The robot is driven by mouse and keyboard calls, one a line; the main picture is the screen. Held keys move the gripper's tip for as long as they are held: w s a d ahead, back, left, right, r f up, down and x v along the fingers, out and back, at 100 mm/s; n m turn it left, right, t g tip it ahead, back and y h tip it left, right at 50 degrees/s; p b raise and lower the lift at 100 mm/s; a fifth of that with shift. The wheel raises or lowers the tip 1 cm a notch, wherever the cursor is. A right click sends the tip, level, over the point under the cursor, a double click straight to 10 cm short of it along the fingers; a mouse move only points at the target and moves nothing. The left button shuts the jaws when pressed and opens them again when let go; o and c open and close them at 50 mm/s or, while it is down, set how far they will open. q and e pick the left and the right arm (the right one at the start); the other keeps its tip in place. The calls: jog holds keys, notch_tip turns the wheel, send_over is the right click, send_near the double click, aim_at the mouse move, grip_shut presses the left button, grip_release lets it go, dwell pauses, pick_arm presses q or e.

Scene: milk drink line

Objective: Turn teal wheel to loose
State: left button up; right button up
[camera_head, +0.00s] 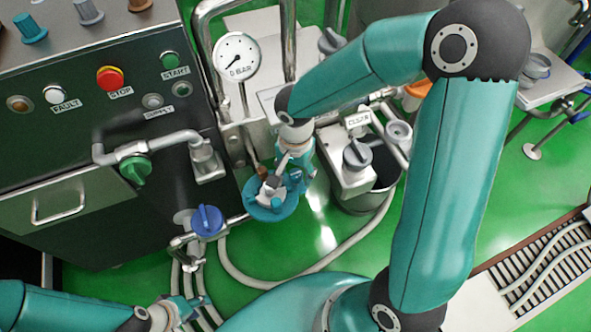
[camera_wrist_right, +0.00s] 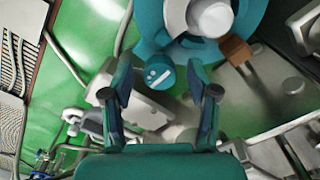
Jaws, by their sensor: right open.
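The teal wheel (camera_head: 262,208) stands low beside the control cabinet, partly hidden by my right gripper. In the right wrist view its rim (camera_wrist_right: 150,35) fills the top, around a pale round hub (camera_wrist_right: 209,17). A teal knob (camera_wrist_right: 159,74) with white marks sits at the rim's near edge. A brown block (camera_wrist_right: 237,50) is beside the rim. My right gripper (camera_head: 277,182) is over the wheel, open. Its fingertips (camera_wrist_right: 161,66) are on either side of the knob, with gaps visible; contact is not clear. My left gripper (camera_head: 186,307) is at the bottom left, away from the wheel; its jaws are unclear.
A blue valve handle (camera_head: 207,220) is left of the wheel, with a green knob (camera_head: 135,170) on the cabinet pipe above it. A dial gauge (camera_head: 236,57) stands behind. A dark-knobbed unit (camera_head: 357,155) over a metal bucket is on the right. Hoses cross the green floor.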

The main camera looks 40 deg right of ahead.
grip_shut()
